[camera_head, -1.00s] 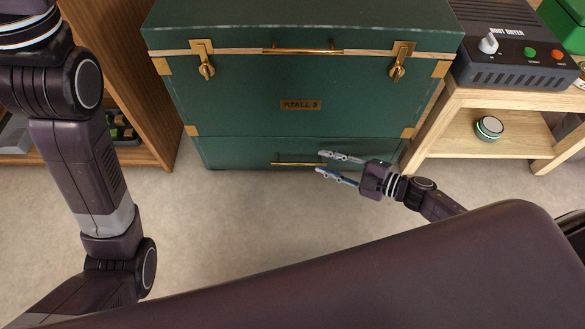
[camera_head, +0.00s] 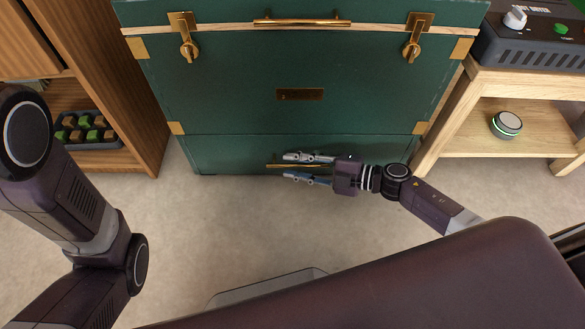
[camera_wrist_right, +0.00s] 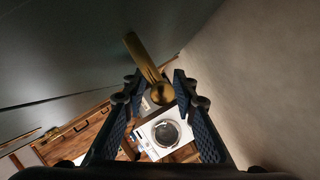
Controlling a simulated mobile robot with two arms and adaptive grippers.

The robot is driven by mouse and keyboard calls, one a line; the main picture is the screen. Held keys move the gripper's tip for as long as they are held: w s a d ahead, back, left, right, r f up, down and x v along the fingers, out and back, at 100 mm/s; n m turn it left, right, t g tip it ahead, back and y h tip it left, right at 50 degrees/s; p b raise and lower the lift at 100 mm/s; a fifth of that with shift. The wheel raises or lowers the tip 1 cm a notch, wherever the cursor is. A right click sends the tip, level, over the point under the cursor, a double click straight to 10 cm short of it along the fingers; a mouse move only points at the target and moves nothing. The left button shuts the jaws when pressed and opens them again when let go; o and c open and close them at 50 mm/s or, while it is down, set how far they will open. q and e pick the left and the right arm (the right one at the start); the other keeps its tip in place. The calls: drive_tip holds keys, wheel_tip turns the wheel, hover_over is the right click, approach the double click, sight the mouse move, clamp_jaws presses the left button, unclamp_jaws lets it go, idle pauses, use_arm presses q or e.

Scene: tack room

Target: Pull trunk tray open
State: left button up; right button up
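The green trunk (camera_head: 300,62) stands upright ahead with brass corners and two brass latches. Its low tray (camera_head: 215,152) is the bottom panel, flush with the front as far as I can see. The tray's brass bar handle (camera_head: 276,166) shows at its left end; the rest is hidden behind my fingers. My right gripper (camera_head: 300,167) reaches in from the right at the handle, fingers apart. In the right wrist view the brass handle (camera_wrist_right: 150,68) points end-on between the open fingers (camera_wrist_right: 160,95), with gaps visible on both sides. My left gripper is out of view; only my left arm shows.
A wooden bench (camera_head: 470,115) with a dark boot dryer (camera_head: 530,40) and a round device (camera_head: 507,124) stands right of the trunk. A wooden cabinet (camera_head: 140,110) with a bin of blocks (camera_head: 85,130) is at left. Floor (camera_head: 230,225) before the trunk is clear.

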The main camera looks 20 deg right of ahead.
drive_tip(key=shift+w+a, duration=0.2)
drive_tip(key=shift+a, duration=0.1)
clamp_jaws()
